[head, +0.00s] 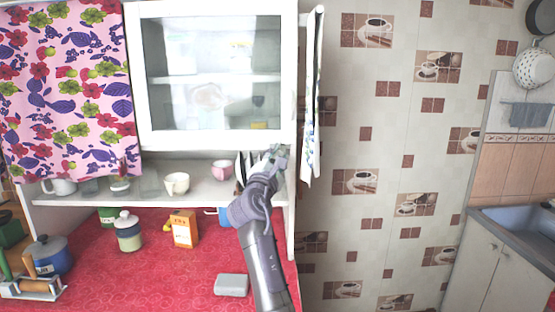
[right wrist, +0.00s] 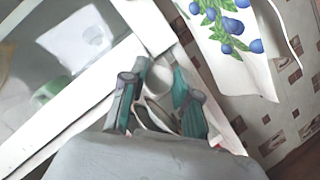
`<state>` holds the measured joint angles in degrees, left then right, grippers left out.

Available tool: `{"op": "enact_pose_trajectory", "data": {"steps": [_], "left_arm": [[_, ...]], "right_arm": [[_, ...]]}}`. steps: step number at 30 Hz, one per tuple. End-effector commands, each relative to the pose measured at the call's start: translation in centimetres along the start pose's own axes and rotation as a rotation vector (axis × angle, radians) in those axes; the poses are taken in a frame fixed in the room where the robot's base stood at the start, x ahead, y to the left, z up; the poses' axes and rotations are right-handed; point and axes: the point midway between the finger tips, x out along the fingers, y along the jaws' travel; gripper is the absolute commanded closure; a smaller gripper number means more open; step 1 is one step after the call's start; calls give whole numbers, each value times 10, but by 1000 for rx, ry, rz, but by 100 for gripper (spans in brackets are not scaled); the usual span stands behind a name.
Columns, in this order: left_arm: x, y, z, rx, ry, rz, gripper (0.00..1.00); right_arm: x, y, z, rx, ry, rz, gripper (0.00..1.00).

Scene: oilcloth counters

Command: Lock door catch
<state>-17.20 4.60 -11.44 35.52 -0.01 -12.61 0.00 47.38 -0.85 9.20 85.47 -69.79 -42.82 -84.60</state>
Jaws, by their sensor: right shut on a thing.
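A white wall cabinet with a glass door (head: 145,75) stands above the counter, and the door looks closed. My right gripper (head: 274,155) is at the door's lower right corner, beside the cabinet's right side. In the right wrist view its two teal-and-grey fingers (right wrist: 160,88) reach to the white frame and are shut on a small pale part, which I take to be the door catch. The fingers hide most of the catch, so I cannot tell which way it is turned. My left gripper is not in view.
A patterned towel (head: 312,110) hangs close to the right of my gripper; it also shows in the right wrist view (right wrist: 225,45). Cups, including a pink one (head: 222,170), stand on the shelf below. A jar (head: 129,232) and an orange box (head: 184,228) stand on the red oilcloth.

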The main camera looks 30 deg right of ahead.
Motion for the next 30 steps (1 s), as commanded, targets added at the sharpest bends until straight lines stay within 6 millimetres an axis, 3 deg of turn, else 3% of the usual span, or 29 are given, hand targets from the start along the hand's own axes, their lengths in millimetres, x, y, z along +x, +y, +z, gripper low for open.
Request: {"op": "enact_pose_trajectory", "data": {"steps": [14,15,18,30], "left_arm": [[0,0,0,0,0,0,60],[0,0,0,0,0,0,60],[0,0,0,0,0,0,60],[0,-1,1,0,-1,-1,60]], "right_arm": [[0,-1,-2,12,3,-8,100],[0,-1,-2,12,3,-8,63],[0,-1,-1,12,2,-7,47],[-6,0,-1,11,1,-5,46]]}}
